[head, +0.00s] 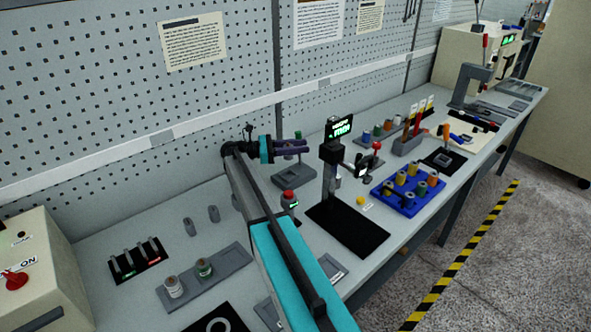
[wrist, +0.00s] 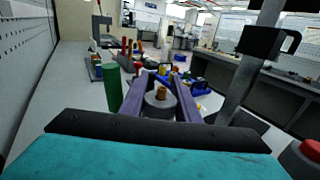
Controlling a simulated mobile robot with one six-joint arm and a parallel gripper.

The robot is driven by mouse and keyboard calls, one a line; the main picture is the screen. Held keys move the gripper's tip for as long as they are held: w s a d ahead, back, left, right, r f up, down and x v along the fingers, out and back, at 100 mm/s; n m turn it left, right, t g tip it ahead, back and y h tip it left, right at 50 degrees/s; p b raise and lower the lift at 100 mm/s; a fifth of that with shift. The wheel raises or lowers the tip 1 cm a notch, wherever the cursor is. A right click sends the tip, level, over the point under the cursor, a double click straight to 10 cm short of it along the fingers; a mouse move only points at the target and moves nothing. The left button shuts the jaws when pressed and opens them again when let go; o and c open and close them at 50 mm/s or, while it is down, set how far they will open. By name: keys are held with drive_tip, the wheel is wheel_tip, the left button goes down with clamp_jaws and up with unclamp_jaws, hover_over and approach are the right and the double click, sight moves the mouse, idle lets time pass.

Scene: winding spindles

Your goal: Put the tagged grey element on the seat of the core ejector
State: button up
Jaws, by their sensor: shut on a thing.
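My gripper (head: 291,147) has purple fingers and hangs above the back of the bench. In the wrist view its fingers (wrist: 159,88) are shut on a grey round element (wrist: 159,108) with a brown top. I cannot make out a tag on it, and it is not distinct in the head view. Below the gripper is a grey block (head: 293,181) on the bench. I cannot tell whether that block is the core ejector. A grey lever press (head: 470,82) stands at the far right end of the bench.
A green cylinder (wrist: 112,88) stands left of the fingers. A black display stand (head: 330,170) rises right of the gripper, with a red-topped button (head: 288,196) nearby. A blue tray (head: 411,207) with several spools lies farther right. The pegboard wall closes off the back.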

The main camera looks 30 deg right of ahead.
drive_tip(key=shift+f+p, duration=0.65)
drive_tip(key=shift+f, duration=1.8)
drive_tip(key=shift+f+p, duration=0.65)
drive_tip(key=shift+f, duration=1.2)
drive_tip(key=shift+f, duration=0.1)
drive_tip(key=o, duration=1)
drive_tip(key=shift+o, duration=0.3)
drive_tip(key=b+v, duration=0.4)
drive_tip(key=v, duration=0.6)
drive_tip(key=shift+b+v, duration=0.65)
drive_tip(key=shift+v, duration=0.4)
